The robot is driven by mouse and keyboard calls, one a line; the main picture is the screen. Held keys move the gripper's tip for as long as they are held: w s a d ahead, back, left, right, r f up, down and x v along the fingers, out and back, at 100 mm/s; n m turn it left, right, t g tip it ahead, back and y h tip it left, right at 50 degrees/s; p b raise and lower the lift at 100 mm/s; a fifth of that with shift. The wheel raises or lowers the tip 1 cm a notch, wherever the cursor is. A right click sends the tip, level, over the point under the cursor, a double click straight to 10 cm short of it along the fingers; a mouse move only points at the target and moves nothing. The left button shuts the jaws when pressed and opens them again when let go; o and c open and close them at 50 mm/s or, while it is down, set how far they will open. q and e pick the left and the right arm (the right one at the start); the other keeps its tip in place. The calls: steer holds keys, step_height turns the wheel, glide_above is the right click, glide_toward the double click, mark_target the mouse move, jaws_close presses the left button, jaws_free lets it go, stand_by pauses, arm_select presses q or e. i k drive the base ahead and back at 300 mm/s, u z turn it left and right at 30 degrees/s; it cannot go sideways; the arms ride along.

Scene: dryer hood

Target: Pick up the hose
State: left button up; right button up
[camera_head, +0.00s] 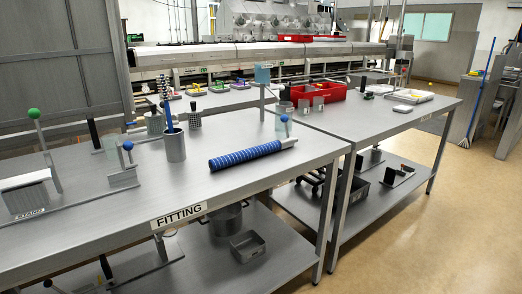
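Neither of my grippers shows in the head view.
A grey metal cup (175,146) holding a blue-handled tool stands left of the hose. A fixture with a blue ball (127,146) and a STAND block (27,197) are further left. A red bin (318,93) is on the right table. The front table area is clear.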

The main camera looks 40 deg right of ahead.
mark_target(216, 164)
steer(key=u, duration=3.25)
steer(key=k, duration=2.25)
steer(key=z, duration=2.15)
